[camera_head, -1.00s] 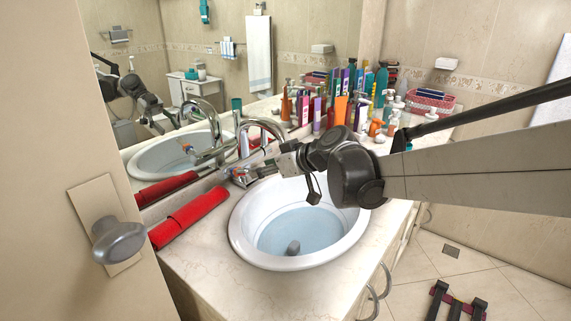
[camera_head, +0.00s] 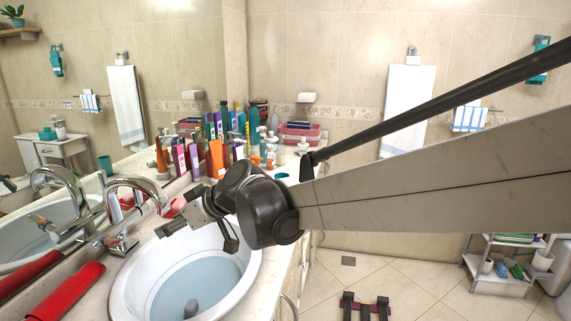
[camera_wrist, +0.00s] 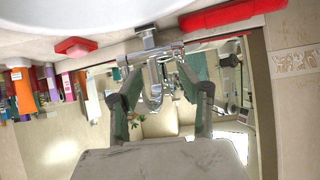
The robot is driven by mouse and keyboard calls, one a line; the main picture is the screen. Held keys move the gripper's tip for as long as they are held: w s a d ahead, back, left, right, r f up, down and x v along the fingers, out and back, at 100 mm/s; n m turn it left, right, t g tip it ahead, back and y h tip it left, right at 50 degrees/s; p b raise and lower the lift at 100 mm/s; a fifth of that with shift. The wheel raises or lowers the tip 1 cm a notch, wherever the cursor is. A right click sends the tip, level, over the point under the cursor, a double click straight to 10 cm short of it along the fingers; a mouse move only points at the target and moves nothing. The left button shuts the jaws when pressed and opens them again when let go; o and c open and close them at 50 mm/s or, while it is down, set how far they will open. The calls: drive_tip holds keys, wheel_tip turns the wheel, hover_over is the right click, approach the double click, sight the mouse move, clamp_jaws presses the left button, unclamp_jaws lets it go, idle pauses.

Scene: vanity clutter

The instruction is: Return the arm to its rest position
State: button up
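My arm crosses the head view from the right edge, over the sink's right side. My gripper (camera_head: 168,228) is at its end, above the far rim of the sink and right of the faucet (camera_head: 128,205). In the wrist view my gripper (camera_wrist: 153,80) shows two fingers spread apart with nothing held between them. The faucet (camera_wrist: 154,68) appears between and beyond the fingers there; I cannot tell the exact gap.
The white sink (camera_head: 240,285) holds bluish water. A rolled red towel (camera_head: 62,298) lies at left. Bottles (camera_head: 216,158) crowd the counter behind my gripper, by the mirror. A red item (camera_wrist: 75,47) is near the faucet. The floor at right (camera_head: 400,285) is mostly open.

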drive_tip(key=s+d+m+t+h, duration=0.1)
drive_tip(key=s+d+m+h, duration=0.2)
drive_tip(key=d, duration=1)
drive_tip(key=s+d+m+t+h, duration=0.2)
drive_tip(key=s+d+m, duration=0.15)
drive_tip(key=d, duration=0.95)
drive_tip(key=s+d+f+m+h, duration=0.3)
drive_tip(key=s+d, duration=0.3)
drive_tip(key=d, duration=0.4)
drive_tip(key=s+d+f+m+h, duration=0.3)
drive_tip(key=s+d, duration=0.4)
drive_tip(key=d, duration=0.4)
drive_tip(key=shift+s+d+f+m+t, duration=0.15)
drive_tip(key=shift+f+m+t, duration=0.15)
drive_tip(key=shift+m, duration=0.45)
